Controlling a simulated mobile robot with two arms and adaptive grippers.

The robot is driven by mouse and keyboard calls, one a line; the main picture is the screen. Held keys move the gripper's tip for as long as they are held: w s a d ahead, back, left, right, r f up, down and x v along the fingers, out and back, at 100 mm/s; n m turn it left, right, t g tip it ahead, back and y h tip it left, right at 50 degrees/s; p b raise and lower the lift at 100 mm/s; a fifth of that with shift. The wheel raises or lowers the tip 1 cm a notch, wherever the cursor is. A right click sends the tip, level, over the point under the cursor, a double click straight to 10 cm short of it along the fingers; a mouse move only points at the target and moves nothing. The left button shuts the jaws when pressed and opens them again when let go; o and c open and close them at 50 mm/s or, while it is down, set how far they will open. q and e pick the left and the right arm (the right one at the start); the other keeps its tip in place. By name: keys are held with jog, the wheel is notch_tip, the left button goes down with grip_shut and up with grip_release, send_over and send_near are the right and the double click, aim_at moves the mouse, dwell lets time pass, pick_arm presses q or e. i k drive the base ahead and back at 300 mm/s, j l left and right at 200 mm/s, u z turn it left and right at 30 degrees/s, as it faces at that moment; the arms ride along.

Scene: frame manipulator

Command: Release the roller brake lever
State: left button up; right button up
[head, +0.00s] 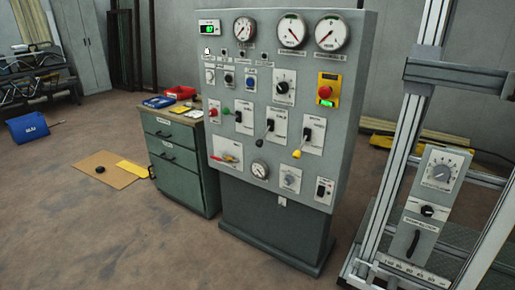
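A grey control console (345,100) stands in the middle of the head view. A red handle (229,158) is on a plate at the lower left of the console. A black lever (413,243) sits on the small panel of the metal frame at right. The labels are too small to read, so I cannot tell which is the roller brake lever. Neither gripper is in view.
A metal upright frame (396,145) stands at right, close to the console. A green drawer cabinet (180,165) with red and blue trays adjoins the console's left side. Open floor lies in front.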

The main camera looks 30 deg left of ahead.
aim_at(259, 143)
jog(key=j+z, duration=0.1)
jog(key=z, duration=0.45)
jog(key=i+j+z, duration=0.1)
jog(key=j+z, duration=0.4)
jog(key=j, duration=0.5)
jog(key=j+z, duration=0.5)
jog(key=j, duration=0.5)
jog(key=k+j, duration=0.1)
jog(key=j, duration=0.95)
jog(key=k+j, duration=0.15)
jog(key=j, duration=0.4)
jog(key=k+j+z, duration=0.1)
jog(key=j, duration=0.4)
jog(key=k+j, duration=0.1)
jog(key=j, duration=0.45)
